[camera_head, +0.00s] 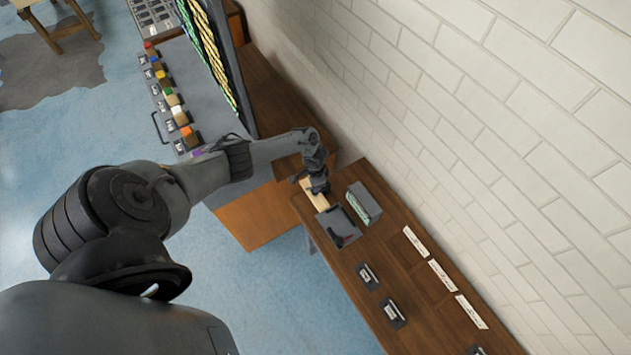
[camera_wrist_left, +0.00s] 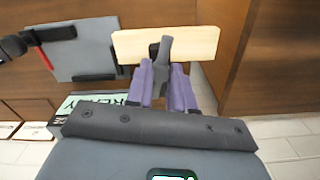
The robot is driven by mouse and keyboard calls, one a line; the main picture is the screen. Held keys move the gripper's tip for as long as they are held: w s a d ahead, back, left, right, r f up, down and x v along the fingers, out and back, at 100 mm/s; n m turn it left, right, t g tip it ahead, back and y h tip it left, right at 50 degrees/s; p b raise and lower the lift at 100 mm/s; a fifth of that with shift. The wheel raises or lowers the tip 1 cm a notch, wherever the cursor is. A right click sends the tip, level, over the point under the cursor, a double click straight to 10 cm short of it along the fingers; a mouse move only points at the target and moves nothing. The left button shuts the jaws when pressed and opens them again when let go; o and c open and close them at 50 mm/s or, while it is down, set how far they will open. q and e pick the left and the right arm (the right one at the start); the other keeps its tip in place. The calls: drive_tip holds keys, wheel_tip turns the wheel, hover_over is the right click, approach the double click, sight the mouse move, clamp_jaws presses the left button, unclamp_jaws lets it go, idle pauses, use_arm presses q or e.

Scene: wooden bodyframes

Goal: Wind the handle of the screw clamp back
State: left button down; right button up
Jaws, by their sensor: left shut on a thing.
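The handle stands in front of a pale wooden board (camera_wrist_left: 200,43), which also shows beneath the gripper in the head view (camera_head: 312,196). The clamp's screw and jaws are mostly hidden behind the handle and fingers. My right gripper is not in view.
Beside the board lies a grey plate (camera_wrist_left: 78,48) with black fittings and a red piece. A grey box (camera_head: 364,203) stands next to it. Small labelled holders (camera_head: 368,277) and white strips (camera_head: 442,275) lie along the bench. A brick wall (camera_head: 470,130) runs behind.

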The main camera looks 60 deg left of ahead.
use_arm(q)
drive_tip(key=n+p, duration=0.2)
drive_tip(key=n, duration=0.2)
drive_tip(key=shift+s+n, duration=0.1)
drive_tip(key=shift+n, duration=0.3)
drive_tip(key=n+p, duration=0.1)
drive_tip(key=n, duration=0.2)
drive_tip(key=shift+n, duration=0.3)
drive_tip(key=n, duration=0.4)
drive_tip(key=shift+f, duration=0.15)
drive_tip(key=n, duration=0.4)
drive_tip(key=shift+n, duration=0.4)
drive_tip(key=shift+n, duration=0.3)
drive_tip(key=c, duration=1)
unclamp_jaws()
drive_tip(key=shift+p, duration=0.3)
